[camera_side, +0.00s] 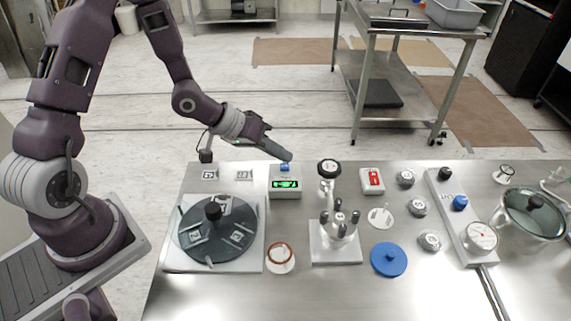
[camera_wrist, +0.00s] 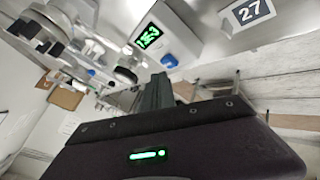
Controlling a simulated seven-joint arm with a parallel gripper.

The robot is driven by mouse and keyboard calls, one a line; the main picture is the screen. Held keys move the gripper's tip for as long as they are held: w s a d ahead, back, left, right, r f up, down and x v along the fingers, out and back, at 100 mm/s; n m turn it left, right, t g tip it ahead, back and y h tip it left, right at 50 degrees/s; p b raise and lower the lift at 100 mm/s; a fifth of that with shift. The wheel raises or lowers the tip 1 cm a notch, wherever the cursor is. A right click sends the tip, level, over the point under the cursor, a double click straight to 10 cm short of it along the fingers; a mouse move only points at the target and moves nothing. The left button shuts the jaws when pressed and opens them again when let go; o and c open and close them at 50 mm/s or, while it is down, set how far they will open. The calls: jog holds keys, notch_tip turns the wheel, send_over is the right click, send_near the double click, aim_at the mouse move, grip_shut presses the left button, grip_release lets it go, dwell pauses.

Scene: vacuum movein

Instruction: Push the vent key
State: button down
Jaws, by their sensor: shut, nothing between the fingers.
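A small white box (camera_side: 285,192) with a lit green display stands near the table's far edge. A blue key (camera_side: 285,167) sits at its back end; I take this as the vent key, though no label is readable. My gripper (camera_side: 289,156) is shut and empty, its fingertips just above and behind the blue key. In the wrist view the shut fingers (camera_wrist: 158,80) point at the box (camera_wrist: 160,30), with the blue key (camera_wrist: 168,61) just beyond the tips. I cannot tell whether they touch it.
Left of the box is a dark round lid (camera_side: 232,248) on a white base. A metal fitting with a gauge (camera_side: 329,167) stands close on the right. Farther right are a red switch box (camera_side: 372,188), a blue disc (camera_side: 388,260), and a panel with a blue knob (camera_side: 460,203).

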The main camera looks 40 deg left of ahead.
jog(key=shift+f, duration=0.45)
jog(key=shift+f, duration=0.15)
dwell(0.4)
jog(key=shift+r, duration=0.65)
notch_tip(320, 180, up, 6)
dwell(0.3)
